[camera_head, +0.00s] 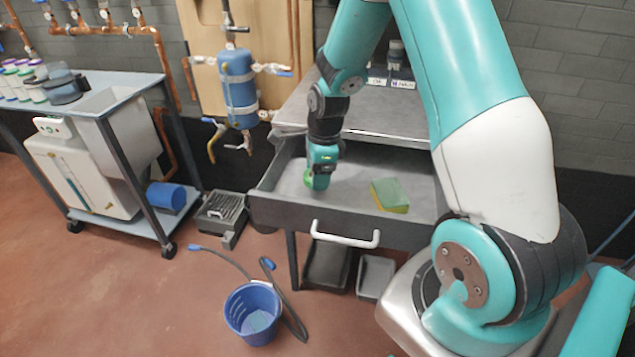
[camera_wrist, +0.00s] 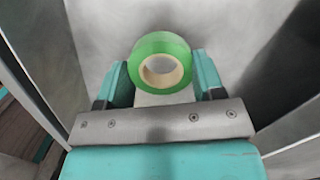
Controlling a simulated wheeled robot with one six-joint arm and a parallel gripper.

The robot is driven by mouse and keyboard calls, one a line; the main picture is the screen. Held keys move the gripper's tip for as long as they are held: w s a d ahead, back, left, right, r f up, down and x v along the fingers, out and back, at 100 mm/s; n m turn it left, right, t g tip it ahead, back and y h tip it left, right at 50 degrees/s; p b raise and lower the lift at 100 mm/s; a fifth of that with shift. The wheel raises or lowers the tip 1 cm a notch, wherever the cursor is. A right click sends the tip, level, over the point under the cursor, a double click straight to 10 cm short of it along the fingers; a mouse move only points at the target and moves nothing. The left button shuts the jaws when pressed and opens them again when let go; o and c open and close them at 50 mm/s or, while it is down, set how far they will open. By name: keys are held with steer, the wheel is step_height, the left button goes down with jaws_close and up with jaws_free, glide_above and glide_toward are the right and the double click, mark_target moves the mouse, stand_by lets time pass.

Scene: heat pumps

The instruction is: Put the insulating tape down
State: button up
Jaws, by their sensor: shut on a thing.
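The insulating tape (camera_wrist: 148,46) is a green roll with a pale core. In the wrist view it sits between the two teal fingers of my gripper (camera_wrist: 161,84), which is shut on it. In the head view my gripper (camera_head: 318,181) points down inside the open grey drawer (camera_head: 300,213), in its left part. A bit of the green tape (camera_head: 309,180) shows at the fingertips. I cannot tell whether the tape touches the drawer floor.
A green and yellow sponge (camera_head: 390,195) lies in the drawer to the right of my gripper. The drawer's front wall and white handle (camera_head: 345,236) face me. The drawer floor between gripper and sponge is clear. A blue bucket (camera_head: 253,313) stands on the floor.

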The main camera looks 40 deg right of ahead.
steer(key=shift+f, duration=1.4)
steer(key=o, duration=0.9)
steer(key=shift+f, duration=0.1)
step_height(320, 180, up, 12)
steer(key=d+f, duration=0.1)
steer(key=s+a+r+n, duration=0.4)
steer(key=a+r+n, duration=0.3)
steer(key=a+n, duration=0.2)
steer(key=s+a+r+n+y, duration=0.1)
steer(key=s+a+r+n, duration=0.1)
steer(key=s+a+n, duration=0.3)
steer(key=s+a+r+n+y, duration=0.1)
steer(key=s+a+r+n, duration=0.1)
steer(key=s+a+n, duration=0.2)
steer(key=s+a+r+n+y+p, duration=0.1)
steer(key=s+a+r+n, duration=0.1)
steer(key=s+a+n, duration=0.3)
steer(key=shift+s+a+n+g, duration=0.1)
steer(key=shift+s+n, duration=0.6)
steer(key=shift+n, duration=0.65)
steer(key=shift+s+a+n+g, duration=0.15)
steer(key=shift+s+n, duration=0.55)
steer(key=shift+n, duration=0.6)
steer(key=shift+s+a+n+g, duration=0.1)
steer(key=shift+s+n, duration=0.6)
steer(key=shift+n, duration=0.65)
